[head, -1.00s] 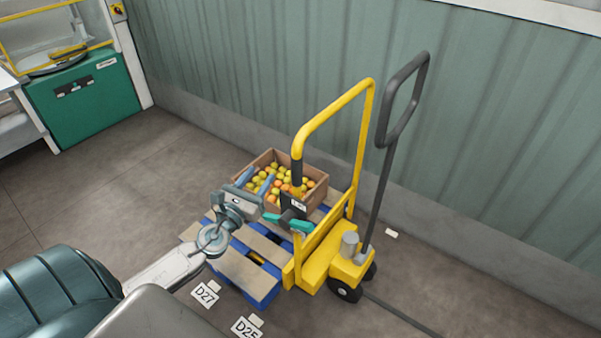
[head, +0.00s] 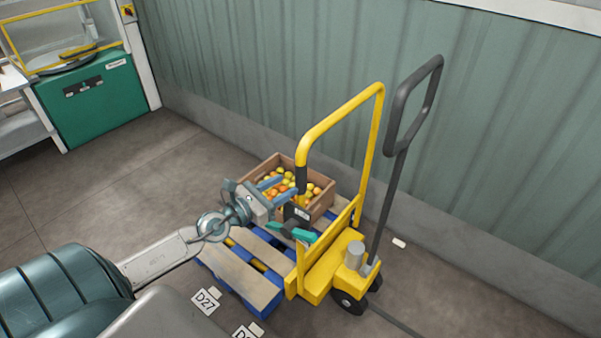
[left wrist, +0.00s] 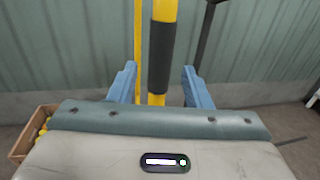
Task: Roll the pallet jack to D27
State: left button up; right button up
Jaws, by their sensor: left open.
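The pallet jack (head: 335,265) is yellow, with a tall yellow frame handle (head: 345,110) that has a black grip sleeve (head: 302,180), and a dark grey loop tiller (head: 405,125). It stands at a blue pallet (head: 258,303) with wooden boards. My left gripper (head: 279,189) is open, its blue fingers pointing at the black sleeve. In the left wrist view the sleeve (left wrist: 161,58) appears between the two open fingers (left wrist: 159,80); I cannot tell whether they touch it. A white floor label D27 (head: 206,301) lies left of the pallet. My right gripper is not in view.
A second label (head: 246,332) is cut off at the bottom edge. A corrugated wall (head: 270,90) runs behind the jack. A green cabinet (head: 95,100) stands far left. The floor between is clear.

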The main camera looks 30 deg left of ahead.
aim_at(300, 177)
pick_arm(q)
jog(key=shift+p+x, duration=0.6)
jog(key=shift+x, duration=2.75)
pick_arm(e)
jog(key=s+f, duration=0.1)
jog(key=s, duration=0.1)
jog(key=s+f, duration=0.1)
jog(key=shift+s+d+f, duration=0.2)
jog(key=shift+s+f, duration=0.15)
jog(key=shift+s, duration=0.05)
pick_arm(q)
grip_shut()
